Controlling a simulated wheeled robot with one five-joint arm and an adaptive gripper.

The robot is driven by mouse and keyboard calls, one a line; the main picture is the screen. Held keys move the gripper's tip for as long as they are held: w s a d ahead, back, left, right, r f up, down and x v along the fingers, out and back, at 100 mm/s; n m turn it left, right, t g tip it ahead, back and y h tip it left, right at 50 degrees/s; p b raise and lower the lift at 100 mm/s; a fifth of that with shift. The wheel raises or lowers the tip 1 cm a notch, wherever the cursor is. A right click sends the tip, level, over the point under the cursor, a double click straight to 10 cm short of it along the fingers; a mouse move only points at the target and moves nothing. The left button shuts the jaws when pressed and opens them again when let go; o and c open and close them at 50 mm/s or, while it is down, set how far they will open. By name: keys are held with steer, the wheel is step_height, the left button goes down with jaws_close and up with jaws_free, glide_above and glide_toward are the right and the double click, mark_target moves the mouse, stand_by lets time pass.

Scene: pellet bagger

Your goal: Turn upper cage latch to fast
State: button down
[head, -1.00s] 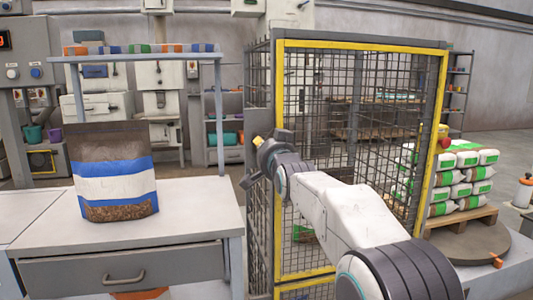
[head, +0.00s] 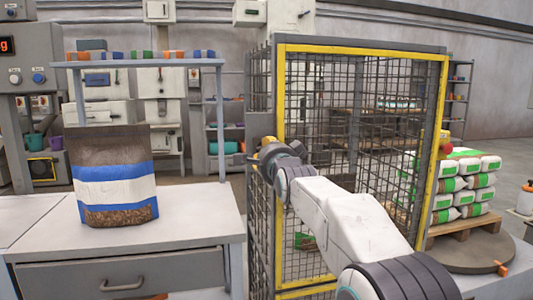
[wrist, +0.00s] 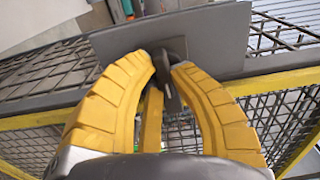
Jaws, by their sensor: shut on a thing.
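The upper cage latch is a dark grey lever on a flat grey plate (wrist: 215,38), seen in the wrist view. In the head view my gripper (head: 268,150) is at the left front post of the yellow-framed mesh cage door (head: 360,48). The latch is hidden there behind my wrist. The lever's exact turn angle is hard to tell.
A worktable (head: 190,226) with a pellet bag (head: 112,180) stands left of the cage. Stacked bags (head: 468,190) sit on a pallet at the right. My arm crosses in front of the cage door.

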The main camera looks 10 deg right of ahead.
steer(key=shift+r+m, duration=0.1)
steer(key=shift+m, duration=0.3)
steer(key=c, duration=1.1)
jaws_free()
steer(key=s, duration=1.2)
steer(key=s+r+n+g+p, duration=0.2)
steer(key=s+n+g+p, duration=0.2)
steer(key=s+p, duration=0.6)
steer(key=s+r+n+g+p, duration=0.3)
steer(key=s+n+g+p, duration=0.2)
steer(key=p, duration=1.1)
steer(key=s+r+n+g+p, duration=0.2)
steer(key=s+n+g+p, duration=0.3)
steer(key=s+n+p, duration=0.4)
steer(key=s+p, duration=0.4)
steer(key=s, duration=0.4)
steer(key=shift+s+r, duration=0.15)
steer(key=shift+r, duration=0.15)
